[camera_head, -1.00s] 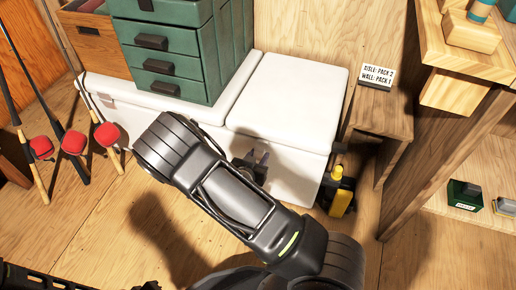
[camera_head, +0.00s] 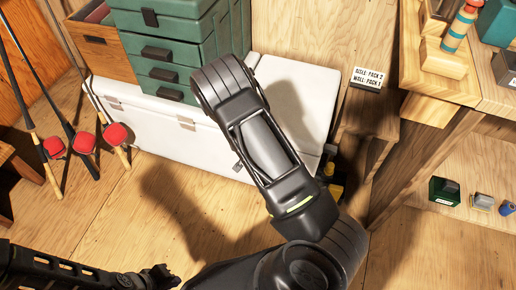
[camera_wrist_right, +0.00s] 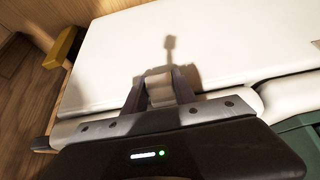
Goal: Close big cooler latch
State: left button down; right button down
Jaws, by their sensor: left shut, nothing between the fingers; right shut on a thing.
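The big white cooler (camera_head: 165,128) stands on the floor against the wall, with its lid down. Pale latches (camera_head: 186,123) show on its front face. My right arm reaches across the cooler's front and hides part of it. In the right wrist view my right gripper (camera_wrist_right: 160,93) is shut on a pale latch piece (camera_wrist_right: 158,84), close against the white cooler (camera_wrist_right: 110,60). The head view hides this grip behind my arm. My left gripper (camera_head: 165,277) is shut and empty at the bottom left, well away from the cooler.
A green drawer chest (camera_head: 175,50) stands on the cooler's lid. Rods with red floats (camera_head: 84,142) lean at the left. A wooden shelf (camera_head: 440,110) and a yellow-black object (camera_head: 334,186) stand right of the cooler. The floor in front is clear.

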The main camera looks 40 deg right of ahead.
jog(key=c, duration=1)
grip_release()
jog(key=p+v, duration=0.3)
jog(key=v, duration=0.4)
jog(key=shift+a+r, duration=0.2)
jog(key=shift+r, duration=0.15)
